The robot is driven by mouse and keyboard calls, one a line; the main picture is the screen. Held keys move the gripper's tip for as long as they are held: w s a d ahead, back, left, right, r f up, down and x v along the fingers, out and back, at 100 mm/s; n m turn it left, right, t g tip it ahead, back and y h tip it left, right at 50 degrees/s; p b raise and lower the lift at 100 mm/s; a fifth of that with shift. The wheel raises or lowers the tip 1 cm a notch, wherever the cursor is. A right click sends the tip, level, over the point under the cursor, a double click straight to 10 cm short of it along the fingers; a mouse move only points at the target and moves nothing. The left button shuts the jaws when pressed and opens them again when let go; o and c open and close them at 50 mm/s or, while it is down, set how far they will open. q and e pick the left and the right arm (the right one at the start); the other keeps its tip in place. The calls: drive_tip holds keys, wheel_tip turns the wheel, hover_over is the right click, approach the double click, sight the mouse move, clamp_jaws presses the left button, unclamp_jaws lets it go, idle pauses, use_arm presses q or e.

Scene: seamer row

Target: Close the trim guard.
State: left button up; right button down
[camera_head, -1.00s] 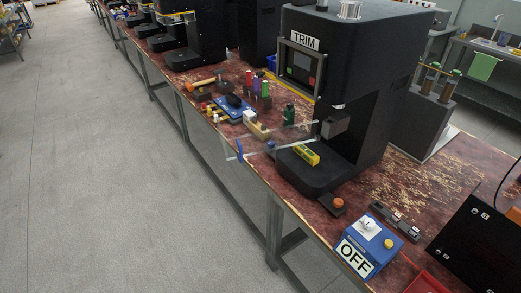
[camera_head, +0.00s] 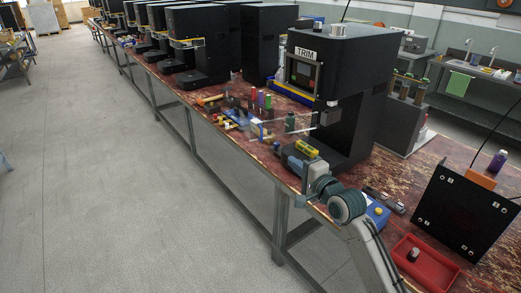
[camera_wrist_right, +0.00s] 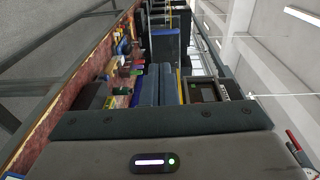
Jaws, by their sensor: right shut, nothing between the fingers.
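The trim guard (camera_head: 285,131) is a clear panel on the front of the black TRIM machine (camera_head: 350,85). It stands swung out to the left, over the bench's front edge, with a blue handle (camera_head: 262,131) near its free end. My right gripper (camera_head: 292,158) is in front of the machine's base, below and to the right of the handle, and looks apart from the guard. Its two fingers are together and empty, as the right wrist view (camera_wrist_right: 157,80) also shows. I cannot make out the guard clearly in the wrist view. My left gripper is not in view.
A yellow item (camera_head: 307,148) lies on the machine's base. A red tray (camera_head: 425,265) and a black panel (camera_head: 465,210) are at the right. The aisle floor is clear.

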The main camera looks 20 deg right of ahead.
drive_tip(key=r, duration=0.1)
drive_tip(key=p, duration=0.4)
approach(262, 136)
drive_tip(key=shift+x, duration=3.45)
drive_tip(key=shift+d, duration=0.1)
